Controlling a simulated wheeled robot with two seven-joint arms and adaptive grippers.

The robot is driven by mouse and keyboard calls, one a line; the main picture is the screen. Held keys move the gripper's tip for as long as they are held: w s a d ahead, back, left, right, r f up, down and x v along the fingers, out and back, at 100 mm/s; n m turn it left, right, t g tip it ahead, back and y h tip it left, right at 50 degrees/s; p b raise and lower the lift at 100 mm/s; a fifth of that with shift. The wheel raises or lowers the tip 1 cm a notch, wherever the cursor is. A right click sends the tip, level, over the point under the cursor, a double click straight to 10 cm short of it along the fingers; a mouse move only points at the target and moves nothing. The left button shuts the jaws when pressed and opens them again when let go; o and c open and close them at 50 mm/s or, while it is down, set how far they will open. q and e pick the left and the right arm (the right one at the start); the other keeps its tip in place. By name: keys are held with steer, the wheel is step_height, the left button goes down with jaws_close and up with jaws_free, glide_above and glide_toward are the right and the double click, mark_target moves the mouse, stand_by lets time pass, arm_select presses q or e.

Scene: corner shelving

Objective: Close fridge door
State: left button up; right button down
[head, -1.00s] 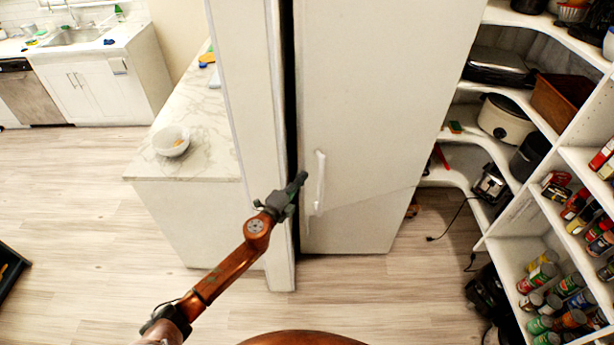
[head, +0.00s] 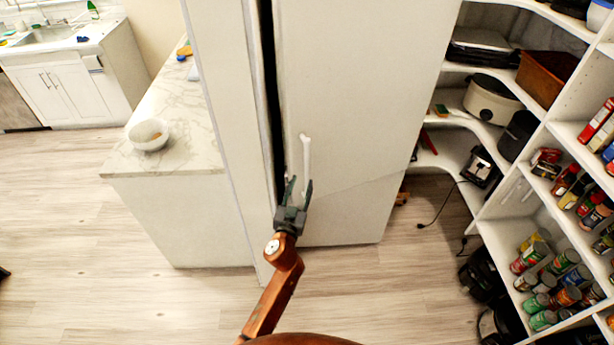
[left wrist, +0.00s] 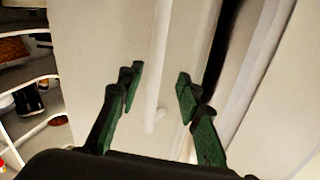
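The fridge door (head: 360,120) is a tall white panel. A dark gap (head: 268,90) runs along its left edge, beside the white side panel (head: 222,90), so it stands slightly open. Its vertical white handle (head: 305,165) is near that edge. My left gripper (head: 296,184) is open and empty, just at the lower part of the handle. In the left wrist view the handle (left wrist: 158,75) appears between the two spread fingers (left wrist: 158,88). I cannot tell whether any finger touches the handle or door. My right gripper is not in view.
A marble-topped counter (head: 130,172) with a white bowl (head: 149,135) stands left of the fridge. White corner shelves (head: 482,218) with cans and appliances are on the right. A black cord (head: 440,208) lies on the floor.

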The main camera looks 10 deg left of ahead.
mark_target(307, 174)
arm_select(q)
steer(key=shift+n, duration=0.9)
steer(key=w, duration=0.5)
steer(key=w+b, duration=0.1)
steer(key=w, duration=0.2)
steer(key=shift+d+f, duration=0.25)
steer(key=shift+f, duration=0.15)
steer(key=shift+s, duration=0.1)
steer(key=shift+c, duration=0.2)
jaws_close()
